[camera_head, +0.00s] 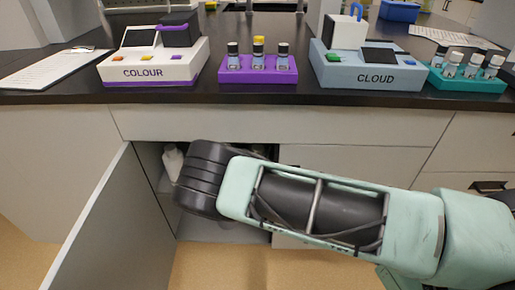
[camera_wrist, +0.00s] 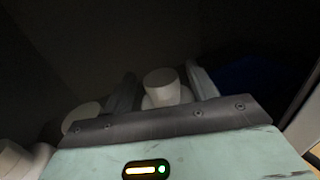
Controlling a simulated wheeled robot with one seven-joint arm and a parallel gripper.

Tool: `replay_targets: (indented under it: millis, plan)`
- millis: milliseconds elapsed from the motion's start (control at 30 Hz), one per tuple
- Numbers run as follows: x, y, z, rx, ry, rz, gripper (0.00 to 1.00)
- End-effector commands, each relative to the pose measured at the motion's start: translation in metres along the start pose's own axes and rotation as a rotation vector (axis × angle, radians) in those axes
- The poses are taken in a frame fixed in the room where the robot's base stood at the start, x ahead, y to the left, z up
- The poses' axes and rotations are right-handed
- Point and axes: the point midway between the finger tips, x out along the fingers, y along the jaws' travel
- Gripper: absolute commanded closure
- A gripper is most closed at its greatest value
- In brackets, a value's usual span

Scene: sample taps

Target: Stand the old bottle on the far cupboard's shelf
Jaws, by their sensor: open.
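My gripper (camera_wrist: 162,88) is inside a dark open cupboard, its two fingers apart. A pale bottle with a wide round cap (camera_wrist: 160,78) stands between or just beyond the fingers in the wrist view; whether they touch it cannot be told. No label shows, so I cannot tell whether it is the old bottle. In the head view my arm reaches into the open cupboard (camera_head: 225,230) under the counter and hides the gripper. A white bottle (camera_head: 172,162) shows inside at the left of my arm.
The cupboard door (camera_head: 100,225) stands open at the left. In the wrist view, pale round things (camera_wrist: 80,116) lie left and a dark blue thing (camera_wrist: 245,75) right. The counter above holds the COLOUR device (camera_head: 150,72), the CLOUD device (camera_head: 372,75), a purple vial rack (camera_head: 258,76) and a teal rack (camera_head: 468,84).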

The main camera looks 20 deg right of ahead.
Motion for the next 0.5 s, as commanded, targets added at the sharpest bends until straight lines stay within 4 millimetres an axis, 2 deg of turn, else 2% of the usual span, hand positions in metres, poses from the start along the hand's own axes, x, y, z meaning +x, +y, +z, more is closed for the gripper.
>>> replay_targets:
  millis: [300,500]
  plan:
    - [-0.067,0.001,0.0,0.0,0.001,0.003,0.42]
    - [-0.098,0.0,0.0,0.0,0.0,0.002,0.42]
